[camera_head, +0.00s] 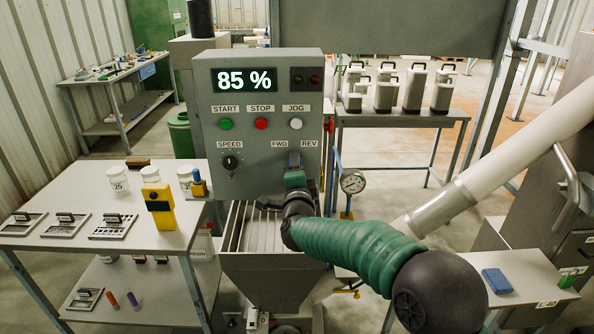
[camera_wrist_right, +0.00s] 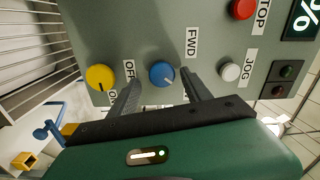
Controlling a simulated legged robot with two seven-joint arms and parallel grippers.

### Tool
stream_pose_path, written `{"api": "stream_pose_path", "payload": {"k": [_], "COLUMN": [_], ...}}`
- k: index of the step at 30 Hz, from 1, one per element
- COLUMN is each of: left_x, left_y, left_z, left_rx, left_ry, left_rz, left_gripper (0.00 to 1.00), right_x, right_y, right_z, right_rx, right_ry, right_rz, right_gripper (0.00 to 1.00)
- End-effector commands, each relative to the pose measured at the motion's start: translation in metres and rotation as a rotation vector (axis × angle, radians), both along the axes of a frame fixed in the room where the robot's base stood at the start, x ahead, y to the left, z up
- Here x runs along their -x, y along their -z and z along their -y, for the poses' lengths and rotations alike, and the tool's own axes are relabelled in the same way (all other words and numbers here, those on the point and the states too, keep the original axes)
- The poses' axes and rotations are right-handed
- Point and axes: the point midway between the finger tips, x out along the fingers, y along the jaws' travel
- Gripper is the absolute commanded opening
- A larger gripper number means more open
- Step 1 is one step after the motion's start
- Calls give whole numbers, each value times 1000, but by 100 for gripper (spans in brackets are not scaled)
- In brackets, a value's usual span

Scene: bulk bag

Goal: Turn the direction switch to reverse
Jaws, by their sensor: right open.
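The direction switch is a round blue knob (camera_wrist_right: 161,73) on the grey control panel (camera_head: 213,120), with the FWD label (camera_wrist_right: 192,42) beside it. In the head view, the FWD and REV labels (camera_head: 309,144) show above my right gripper (camera_head: 294,160), which covers the knob. In the right wrist view, my right gripper (camera_wrist_right: 160,80) is open, with one dark finger on each side of the blue knob. I cannot tell whether the fingers touch it. The knob's pointer is too small to read surely. My left gripper is out of view.
A yellow OFF/ON knob (camera_wrist_right: 100,77) and the white JOG button (camera_wrist_right: 230,71) sit close on either side of my fingers. The black SPEED knob (camera_head: 230,162) is to the left on the panel. The display (camera_head: 243,80) reads 85 %. A hopper (camera_head: 262,280) stands below.

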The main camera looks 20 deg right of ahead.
Motion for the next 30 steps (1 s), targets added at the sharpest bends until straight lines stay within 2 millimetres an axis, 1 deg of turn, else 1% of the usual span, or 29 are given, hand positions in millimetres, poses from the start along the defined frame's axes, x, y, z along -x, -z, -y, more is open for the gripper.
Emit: {"api": "stream_pose_path", "payload": {"k": [2, 5, 8, 15, 18, 21, 25, 30], "left_x": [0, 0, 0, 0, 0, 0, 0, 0], "left_y": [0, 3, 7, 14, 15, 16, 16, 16], "left_z": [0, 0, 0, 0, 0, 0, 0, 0], "left_rx": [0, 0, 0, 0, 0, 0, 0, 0], "left_ry": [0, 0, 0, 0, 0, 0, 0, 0], "left_rz": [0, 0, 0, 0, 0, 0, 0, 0], "left_gripper": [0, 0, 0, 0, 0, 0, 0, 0], "right_x": [2, 12, 34, 103, 128, 147, 159, 162], "right_y": [-1, -1, 0, 0, 0, 0, 1, 1], "right_z": [-1, -5, -10, -30, -37, -42, -45, -45], "right_rx": [0, 0, 3, 3, 2, 0, -1, -2], "right_ry": [-1, -2, -3, -3, -2, -2, 0, 0], "right_rz": [1, 2, 2, 2, 2, 1, -1, -2], "right_gripper": [57, 57, 57, 57, 57, 57, 57, 57]}}
